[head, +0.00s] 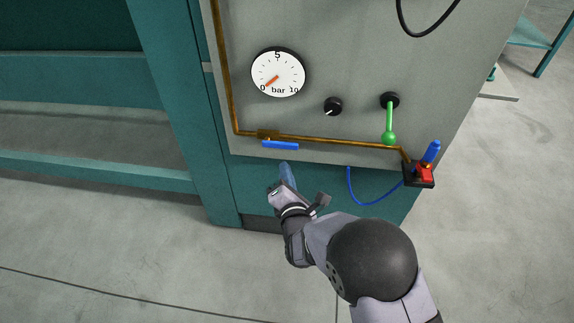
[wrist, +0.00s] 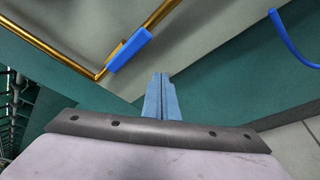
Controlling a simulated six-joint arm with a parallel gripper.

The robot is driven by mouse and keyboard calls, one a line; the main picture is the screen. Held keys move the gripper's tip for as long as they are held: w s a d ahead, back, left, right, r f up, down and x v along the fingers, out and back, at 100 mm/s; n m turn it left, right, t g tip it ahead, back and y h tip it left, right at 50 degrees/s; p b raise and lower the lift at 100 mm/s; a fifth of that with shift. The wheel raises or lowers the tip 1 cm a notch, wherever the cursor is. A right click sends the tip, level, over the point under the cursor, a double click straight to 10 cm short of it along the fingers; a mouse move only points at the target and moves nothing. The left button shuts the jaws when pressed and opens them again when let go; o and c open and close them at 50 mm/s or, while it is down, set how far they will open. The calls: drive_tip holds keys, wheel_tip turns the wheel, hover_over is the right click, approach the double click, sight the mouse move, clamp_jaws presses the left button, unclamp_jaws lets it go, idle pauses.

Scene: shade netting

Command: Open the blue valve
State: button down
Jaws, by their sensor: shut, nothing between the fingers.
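The blue valve handle (head: 280,146) lies along the copper pipe (head: 330,140) at the lower left of the grey panel. It also shows in the wrist view as a blue bar (wrist: 128,50) beside the brass-coloured pipe. My gripper (head: 285,168) is just below the handle in the head view, apart from it. Its two blue-grey fingers are together and empty, and they show at the centre of the wrist view (wrist: 161,96). The valve body (head: 268,134) sits on the pipe above the left end of the handle.
The panel (head: 340,60) carries a round gauge (head: 278,75) with its needle near 0, a black knob (head: 333,106) and a green lever (head: 389,125) hanging down. At the right are a red and blue fitting (head: 425,172) and a loose blue hose (head: 365,201). The floor in front is clear.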

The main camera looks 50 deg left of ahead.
drive_tip(key=s+d+r, duration=0.3)
drive_tip(key=s+d, duration=0.2)
drive_tip(key=shift+s+d, duration=0.35)
drive_tip(key=shift+w, duration=0.1)
drive_tip(key=w+d+f+m+h, duration=0.2)
drive_tip(key=w+d+m+h, duration=0.4)
drive_tip(key=w+d+m, duration=0.75)
drive_tip(key=w+d+m+g+h, duration=0.1)
drive_tip(key=d+m+g+h, duration=0.15)
drive_tip(key=d+m, duration=0.75)
drive_tip(key=w+d+m+g+h, duration=0.1)
drive_tip(key=w+d+m+h, duration=0.2)
drive_tip(key=d, duration=1.4)
drive_tip(key=s+d+r+m+g+h+p, duration=0.15)
drive_tip(key=s+d+m+g, duration=0.25)
drive_tip(key=s+d+m, duration=0.9)
wheel_tip(320, 180, up, 23)
drive_tip(key=n+p, duration=0.2)
drive_tip(key=p, duration=2)
drive_tip(key=shift+w+d+f, duration=0.15)
drive_tip(key=shift+w+d, duration=0.05)
drive_tip(key=shift+w, duration=0.25)
